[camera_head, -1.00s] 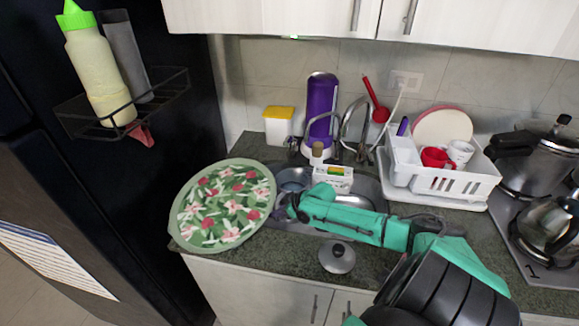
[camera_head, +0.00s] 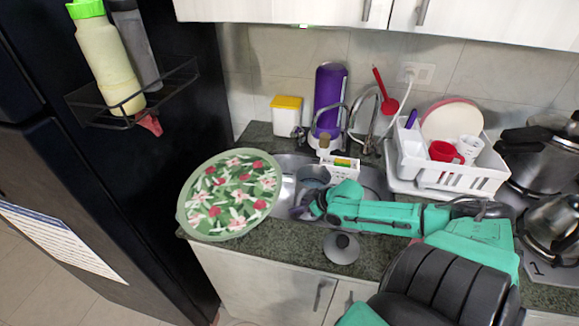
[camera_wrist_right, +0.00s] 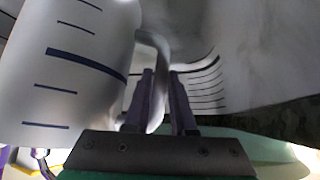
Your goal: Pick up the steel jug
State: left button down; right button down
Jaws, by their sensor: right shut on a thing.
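The steel jug (camera_wrist_right: 75,70) fills the left of the right wrist view, with dark measuring lines on its shiny wall. Its curved handle (camera_wrist_right: 152,50) lies between the purple fingers of my right gripper (camera_wrist_right: 161,80), which is shut on it. In the head view a small part of the jug (camera_head: 287,190) shows at the left end of the sink, beside the round tray. My right gripper (camera_head: 302,211) is there, reaching in from the right; its fingertips are mostly hidden. I cannot tell whether the jug touches the sink. My left gripper is not in view.
A round floral tray (camera_head: 230,197) leans close at the left of the sink. A pot lid (camera_head: 341,248) lies on the front counter. A white dish rack (camera_head: 455,178), a purple bottle (camera_head: 328,95) and a tap (camera_head: 362,120) stand behind. Pots are at the right.

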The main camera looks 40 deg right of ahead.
jog(key=s+d+p, duration=0.2)
jog(key=s+p, duration=0.1)
jog(key=s, duration=0.4)
notch_tip(320, 180, up, 15)
jog(key=h+p, duration=0.1)
jog(key=p, duration=0.7)
jog(key=shift+w+r+n, duration=0.15)
jog(key=shift+n, duration=0.15)
